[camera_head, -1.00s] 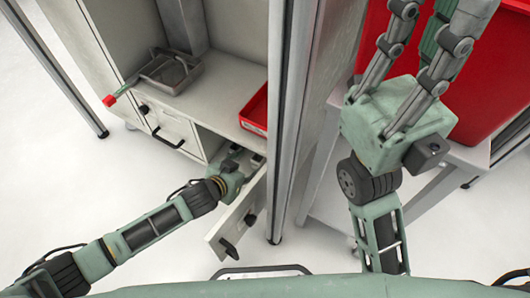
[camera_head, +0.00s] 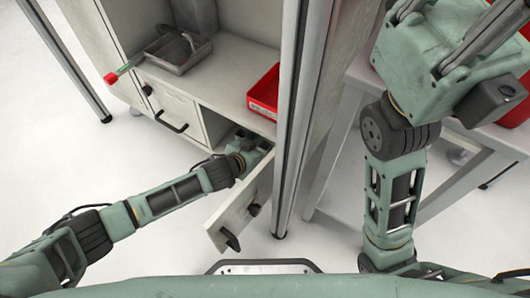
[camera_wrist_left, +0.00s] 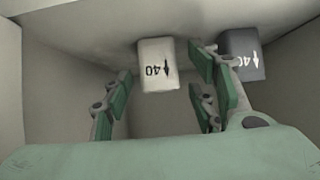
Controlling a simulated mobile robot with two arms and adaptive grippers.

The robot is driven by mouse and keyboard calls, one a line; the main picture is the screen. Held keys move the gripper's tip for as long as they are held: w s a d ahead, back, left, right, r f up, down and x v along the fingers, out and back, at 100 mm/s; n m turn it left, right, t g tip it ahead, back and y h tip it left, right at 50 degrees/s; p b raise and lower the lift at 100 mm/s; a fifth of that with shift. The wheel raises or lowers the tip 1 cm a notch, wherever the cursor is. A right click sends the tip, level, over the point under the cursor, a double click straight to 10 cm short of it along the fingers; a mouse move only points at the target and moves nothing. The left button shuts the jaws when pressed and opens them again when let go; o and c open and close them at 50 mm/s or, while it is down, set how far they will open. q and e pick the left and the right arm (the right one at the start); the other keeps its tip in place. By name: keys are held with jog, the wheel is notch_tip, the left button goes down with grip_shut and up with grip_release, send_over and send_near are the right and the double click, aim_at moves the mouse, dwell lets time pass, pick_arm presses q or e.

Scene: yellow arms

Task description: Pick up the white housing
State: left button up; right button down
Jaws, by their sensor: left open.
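The white housing (camera_wrist_left: 158,62) is a small off-white block with "40" and an arrow in black, seen in the left wrist view. It stands inside the open drawer (camera_head: 238,205). A dark grey housing (camera_wrist_left: 243,52) with similar marks is to its right. My left gripper (camera_wrist_left: 162,90) is open, with one finger to the left of the white housing and the others to its right, between the two housings. No contact can be made out. In the head view my left gripper (camera_head: 248,146) is down in the drawer and I cannot make out the housings there. My right gripper (camera_head: 455,40) is at the top right, its fingertips cut off.
The drawer walls close in around my left gripper. Above is a cabinet shelf with a grey metal tray (camera_head: 178,50) and a red bin (camera_head: 264,92). A metal post (camera_head: 300,110) stands just right of the drawer. A closed drawer (camera_head: 172,118) is to the left.

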pick_arm(q)
jog(key=shift+c, duration=0.3)
jog(key=c, duration=1.1)
